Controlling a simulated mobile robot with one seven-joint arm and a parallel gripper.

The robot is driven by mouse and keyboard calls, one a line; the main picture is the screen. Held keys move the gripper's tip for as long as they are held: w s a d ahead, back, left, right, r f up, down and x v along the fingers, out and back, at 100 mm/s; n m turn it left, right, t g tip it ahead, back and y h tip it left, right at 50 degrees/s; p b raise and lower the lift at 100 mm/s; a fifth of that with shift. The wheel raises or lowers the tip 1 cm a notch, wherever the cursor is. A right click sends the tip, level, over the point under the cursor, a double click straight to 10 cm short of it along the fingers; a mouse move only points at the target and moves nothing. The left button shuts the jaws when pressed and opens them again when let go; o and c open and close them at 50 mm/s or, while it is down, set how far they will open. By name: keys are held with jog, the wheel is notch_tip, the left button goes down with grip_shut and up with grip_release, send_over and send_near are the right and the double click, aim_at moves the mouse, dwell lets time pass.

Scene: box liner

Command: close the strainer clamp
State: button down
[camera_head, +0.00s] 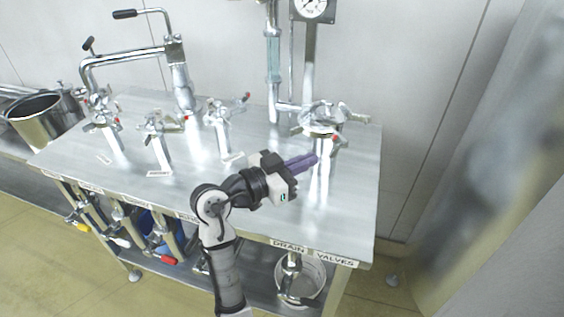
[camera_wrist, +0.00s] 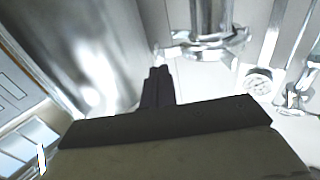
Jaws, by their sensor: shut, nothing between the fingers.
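A large metal clamp (camera_head: 322,119) sits around the top of the wide post at the table's right side, under the gauge. I take it for the strainer clamp, but its label does not show. A metal arm juts out to its right, and a red tip shows at its front. My gripper (camera_head: 314,159) is shut and empty, with its dark purple fingers pointing right, just below and in front of the clamp. In the wrist view the shut fingers (camera_wrist: 159,72) point up beside a clamp (camera_wrist: 208,45) around a shiny pipe, apparently apart from it. I cannot tell the clamp's latch state.
Smaller clamped posts with red-tipped levers stand at the left and middle of the metal table (camera_head: 262,220). A bent pipe (camera_head: 128,57) and a steel pot (camera_head: 42,115) are farther left. A gauge (camera_head: 312,8) hangs behind. A bucket (camera_head: 300,280) sits below.

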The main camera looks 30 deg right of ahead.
jog(key=shift+d+p, duration=0.45)
jog(key=shift+d, duration=1.15)
jog(key=shift+w+d+f, duration=0.1)
jog(key=shift+d, duration=0.05)
